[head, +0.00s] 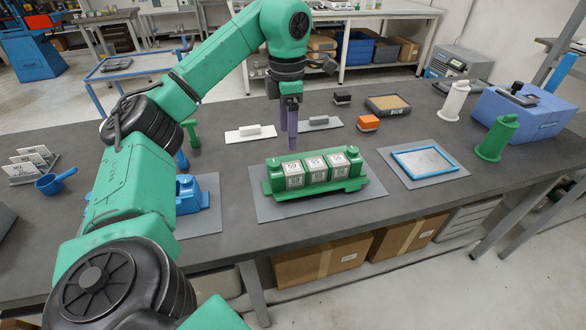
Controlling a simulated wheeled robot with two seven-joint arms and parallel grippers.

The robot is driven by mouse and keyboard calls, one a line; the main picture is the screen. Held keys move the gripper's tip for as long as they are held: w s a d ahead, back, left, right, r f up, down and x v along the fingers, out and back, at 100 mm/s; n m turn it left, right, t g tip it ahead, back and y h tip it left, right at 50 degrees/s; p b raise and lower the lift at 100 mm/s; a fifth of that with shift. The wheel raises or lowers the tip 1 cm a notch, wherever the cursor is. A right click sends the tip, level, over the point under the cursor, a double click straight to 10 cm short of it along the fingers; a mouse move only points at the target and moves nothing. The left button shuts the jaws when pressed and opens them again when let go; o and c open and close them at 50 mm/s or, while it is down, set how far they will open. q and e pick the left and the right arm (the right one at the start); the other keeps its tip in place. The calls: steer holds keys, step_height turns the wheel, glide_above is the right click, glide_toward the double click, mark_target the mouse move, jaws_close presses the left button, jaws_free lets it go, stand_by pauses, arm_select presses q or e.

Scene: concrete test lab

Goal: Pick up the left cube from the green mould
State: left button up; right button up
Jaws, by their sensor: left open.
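The green mould (356,184) lies on a grey mat (263,207) in the middle of the dark table. Three pale grey cubes with printed faces sit in a row in it: the left cube (294,176), the middle cube (316,169) and the right cube (338,166). My left gripper (290,146) points down with its purple fingers open and empty. In the picture its tips are just above and behind the left cube, apart from it. The exact gap in depth is hard to tell. My right gripper is out of view.
A blue mould (188,196) stands left, partly behind my arm. Grey trowels (250,131) lie behind the green mould. An orange-topped brush (368,122), a blue-framed tray (425,161) and a green spool-shaped piece (496,138) are to the right.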

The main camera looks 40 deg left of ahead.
mark_target(293, 167)
arm_select(q)
steer(key=f, duration=0.7)
steer(key=d+f+p, duration=0.1)
steer(key=f, duration=0.3)
steer(key=shift+w+f, duration=0.3)
steer(key=shift+a+f, duration=0.1)
steer(key=shift+f, duration=0.2)
jaws_close()
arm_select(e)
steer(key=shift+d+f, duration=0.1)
arm_select(q)
steer(key=shift+r, duration=0.15)
